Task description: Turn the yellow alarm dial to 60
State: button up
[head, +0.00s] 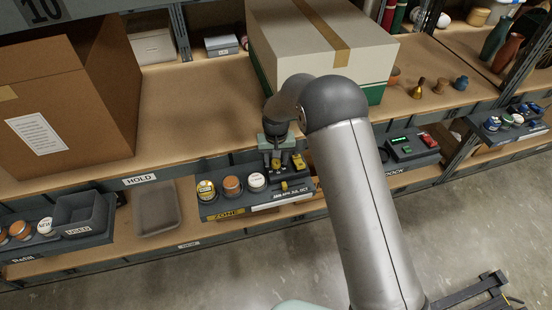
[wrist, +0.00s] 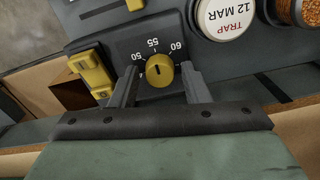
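The yellow alarm dial (wrist: 160,71) sits on a dark panel in the wrist view, with 50, 55 and 60 printed around it. Its dark pointer line looks roughly aimed at 55. My gripper (wrist: 160,78) is open, one finger on each side of the dial, with a small gap showing on both sides. In the head view my gripper (head: 276,152) is lowered over the panel on the shelf unit, and the dial (head: 276,164) is partly hidden beneath it.
A yellow switch (wrist: 90,70) stands beside the dial. A round tin labelled TRAP 12 MAR (wrist: 226,15) is on its other side. In the head view, several tins (head: 231,186) stand left of my gripper, and a large box (head: 320,45) stands behind.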

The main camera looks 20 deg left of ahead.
jog(key=c, duration=0.7)
jog(key=m+b, duration=0.1)
jog(key=m, duration=0.2)
jog(key=shift+m, duration=0.4)
jog(key=m+b, duration=0.1)
jog(key=m, duration=0.4)
jog(key=shift+m, duration=0.3)
jog(key=o, duration=1)
jog(key=shift+r, duration=0.1)
